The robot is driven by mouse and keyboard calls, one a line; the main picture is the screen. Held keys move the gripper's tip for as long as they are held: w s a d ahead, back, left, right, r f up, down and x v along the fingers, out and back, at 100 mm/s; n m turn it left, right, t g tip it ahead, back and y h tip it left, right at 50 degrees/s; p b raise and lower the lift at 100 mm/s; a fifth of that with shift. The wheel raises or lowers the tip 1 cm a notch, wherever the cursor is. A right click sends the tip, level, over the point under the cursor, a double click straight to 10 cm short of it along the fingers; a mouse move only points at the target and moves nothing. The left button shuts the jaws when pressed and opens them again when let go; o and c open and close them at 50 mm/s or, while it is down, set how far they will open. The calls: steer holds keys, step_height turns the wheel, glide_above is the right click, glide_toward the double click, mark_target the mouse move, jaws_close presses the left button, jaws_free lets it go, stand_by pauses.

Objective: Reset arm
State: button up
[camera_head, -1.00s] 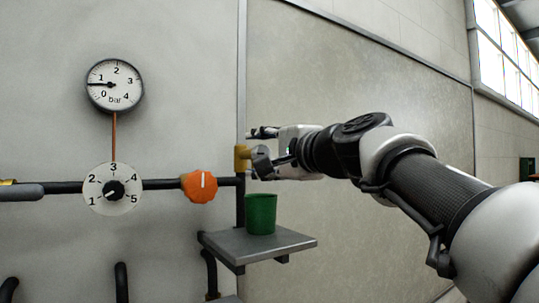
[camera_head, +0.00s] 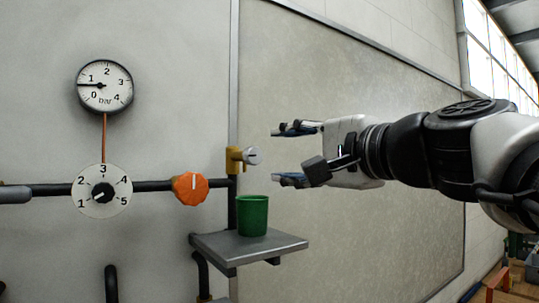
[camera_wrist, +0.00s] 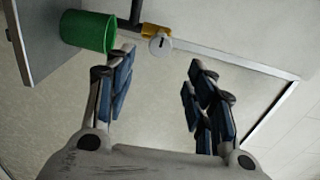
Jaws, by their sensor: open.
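My gripper (camera_head: 283,154) is open and empty in the head view, to the right of the brass bleed valve (camera_head: 236,158) and apart from it. In the wrist view my gripper's fingers (camera_wrist: 158,92) are spread wide with nothing between them. The valve also shows in the wrist view (camera_wrist: 157,33), beyond the fingertips. A green cup (camera_head: 252,215) stands upright on a small grey shelf (camera_head: 216,250) below the valve. The cup shows in the wrist view (camera_wrist: 90,31) at the upper left.
A pressure gauge (camera_head: 105,86) on the wall has its needle near 1 or a little below. Below it are a numbered dial (camera_head: 102,190) and an orange knob (camera_head: 190,188) on a dark pipe. Wall panel (camera_head: 370,120) lies behind my arm. The space around my gripper looks clear.

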stand_by(0.3)
steer(key=s+d+f+n+g+h+b, duration=0.1)
steer(key=s+f+n+g+h+b, duration=0.3)
steer(key=f, duration=1.2)
steer(key=s+f+n+g+h+b, duration=0.15)
steer(key=s+f, duration=0.35)
steer(key=f, duration=1.1)
steer(key=s+d+f+n+g+h+b, duration=0.2)
steer(key=s+d+f, duration=0.2)
steer(key=f, duration=0.9)
steer(key=s+d+f+n+g+h+b, duration=0.2)
steer(key=s+d+f, duration=0.3)
steer(key=s+f, duration=0.6)
steer(key=shift+f+n+g+b, duration=0.45)
steer(key=shift+f+n+b, duration=0.25)
steer(key=shift+f, duration=0.2)
steer(key=shift+h, duration=0.25)
steer(key=shift+c, duration=0.4)
